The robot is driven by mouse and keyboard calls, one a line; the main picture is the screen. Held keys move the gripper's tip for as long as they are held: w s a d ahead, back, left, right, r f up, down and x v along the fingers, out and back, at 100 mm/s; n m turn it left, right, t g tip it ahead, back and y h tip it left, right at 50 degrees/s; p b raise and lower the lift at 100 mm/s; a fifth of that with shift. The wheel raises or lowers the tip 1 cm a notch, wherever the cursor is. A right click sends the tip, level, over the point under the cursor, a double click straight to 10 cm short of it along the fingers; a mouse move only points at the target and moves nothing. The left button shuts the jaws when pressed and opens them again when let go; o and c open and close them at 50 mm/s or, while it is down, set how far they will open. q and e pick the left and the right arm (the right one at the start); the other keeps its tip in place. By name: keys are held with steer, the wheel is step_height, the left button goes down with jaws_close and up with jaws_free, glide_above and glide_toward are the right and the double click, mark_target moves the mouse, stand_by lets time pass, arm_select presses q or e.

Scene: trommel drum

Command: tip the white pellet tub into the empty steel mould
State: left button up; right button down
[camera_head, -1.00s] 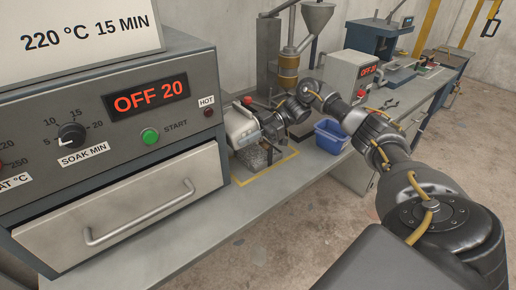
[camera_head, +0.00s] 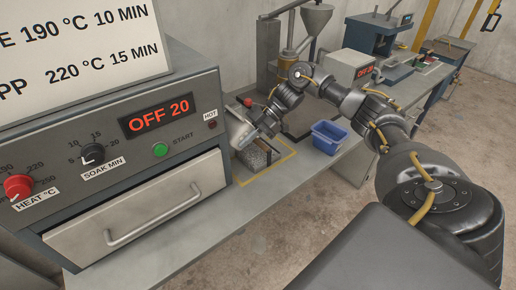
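The white tub (camera_head: 236,124) is beside the oven's right side, tilted over the steel mould (camera_head: 259,159). My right gripper (camera_head: 250,132) is at the tub's right side and appears shut on it; its fingertips are too small to make out clearly. The mould sits on the bench inside a yellow outline, just below the tub. A speckled grey surface shows at the mould; I cannot tell whether it is pellets. The tub's mouth and inside are hidden. My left gripper is out of view.
The grey oven (camera_head: 130,160) with its handled drawer fills the left, close to the tub. A blue bin (camera_head: 329,137) stands on the bench to the right. A hopper machine (camera_head: 313,22) stands behind. Bare bench lies in front of the yellow outline.

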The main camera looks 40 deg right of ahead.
mark_target(246, 123)
steer(key=shift+r+h+p, duration=1.4)
steer(key=shift+h+p, duration=0.2)
steer(key=shift+p, duration=1.45)
steer(key=shift+f, duration=0.1)
steer(key=shift+p, duration=0.3)
steer(key=r+h+p, duration=0.1)
steer(key=p, duration=0.2)
steer(key=r+h+p, duration=0.2)
steer(key=p, duration=0.1)
steer(key=d+r+h+p, duration=0.1)
steer(key=p, duration=0.2)
steer(key=shift+r+n+g, duration=0.25)
steer(key=shift+n+g, duration=0.05)
steer(key=shift+r+h+p, duration=0.1)
steer(key=shift+h+p, duration=0.3)
steer(key=shift+p, duration=0.25)
steer(key=shift+s, duration=0.1)
step_height(246, 123, up, 7)
steer(key=d+h+p, duration=0.1)
steer(key=h, duration=0.1)
steer(key=shift+h, duration=0.4)
steer(key=shift+f, duration=0.2)
